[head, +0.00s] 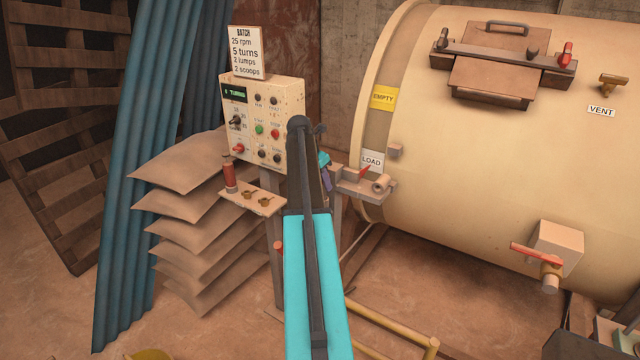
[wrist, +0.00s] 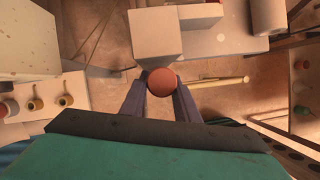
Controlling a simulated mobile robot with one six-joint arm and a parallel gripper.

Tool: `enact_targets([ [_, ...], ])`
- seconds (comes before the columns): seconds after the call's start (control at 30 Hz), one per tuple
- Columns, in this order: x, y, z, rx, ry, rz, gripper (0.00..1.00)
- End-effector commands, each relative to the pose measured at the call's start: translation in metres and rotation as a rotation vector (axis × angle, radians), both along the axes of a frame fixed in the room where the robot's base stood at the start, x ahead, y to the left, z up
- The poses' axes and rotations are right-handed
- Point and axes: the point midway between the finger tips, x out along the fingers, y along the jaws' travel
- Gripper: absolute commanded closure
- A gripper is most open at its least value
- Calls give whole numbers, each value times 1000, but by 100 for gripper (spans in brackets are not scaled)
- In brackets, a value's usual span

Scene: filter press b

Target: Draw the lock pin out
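A round red-brown knob (wrist: 162,83), which I take for the lock pin's head, sits between the two dark fingers of my gripper (wrist: 161,92) in the wrist view. The fingers lie against its left and right sides, with no gap showing. The pin's shank is hidden behind the knob. A pale box-shaped block (wrist: 155,34) is just beyond it. In the head view my gripper (head: 326,172) is mostly hidden by my arm, left of the drum's small bracket (head: 372,192); the knob cannot be made out there.
The large cream drum (head: 480,150) fills the right, with a red-handled valve (head: 536,254) low on it. A control box (head: 265,122) stands left of my arm, with a small shelf (head: 250,199) holding scoops below. Stacked sacks (head: 190,205) and yellow rails (head: 390,327) are nearby.

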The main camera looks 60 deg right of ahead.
Motion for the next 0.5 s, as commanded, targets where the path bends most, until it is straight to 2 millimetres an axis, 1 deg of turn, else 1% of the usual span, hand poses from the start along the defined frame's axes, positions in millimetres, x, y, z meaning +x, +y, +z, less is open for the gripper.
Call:
enact_targets([
  [0.03, 0, 0, 0, 0, 0, 0, 86],
  [0.1, 0, 0, 0, 0, 0, 0, 98],
  [0.13, 0, 0, 0, 0, 0, 0, 100],
  [0.5, 0, 0, 7, -1, -1, 0, 100],
])
